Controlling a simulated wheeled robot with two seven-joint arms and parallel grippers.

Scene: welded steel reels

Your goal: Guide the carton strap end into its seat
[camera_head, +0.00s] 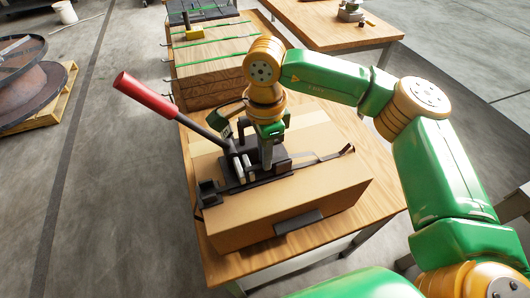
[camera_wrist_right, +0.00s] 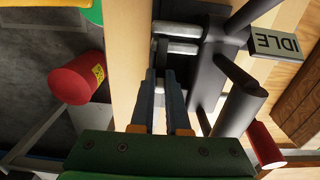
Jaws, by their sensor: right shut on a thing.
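The carton (camera_head: 335,188) lies on a wooden bench, with a dark strap (camera_head: 318,160) across its top. A black strapping tool (camera_head: 238,172) with a long red-handled lever (camera_head: 145,94) sits on the carton; its dark body (camera_wrist_right: 205,60) and bright rollers (camera_wrist_right: 178,38) show in the wrist view. My right gripper (camera_head: 267,160) points down at the tool. In the wrist view its two narrow fingers (camera_wrist_right: 160,78) are close together beside the rollers, shut on what seems to be the strap end, mostly hidden between them. The seat is not clearly visible. My left gripper is out of view.
A small sign reading IDLE (camera_wrist_right: 276,43) stands by the tool. Strapped wooden boxes (camera_head: 215,62) stand behind the carton, and another bench (camera_head: 335,22) is at the back right. A large reel (camera_head: 30,85) on a pallet stands left. The floor between is clear.

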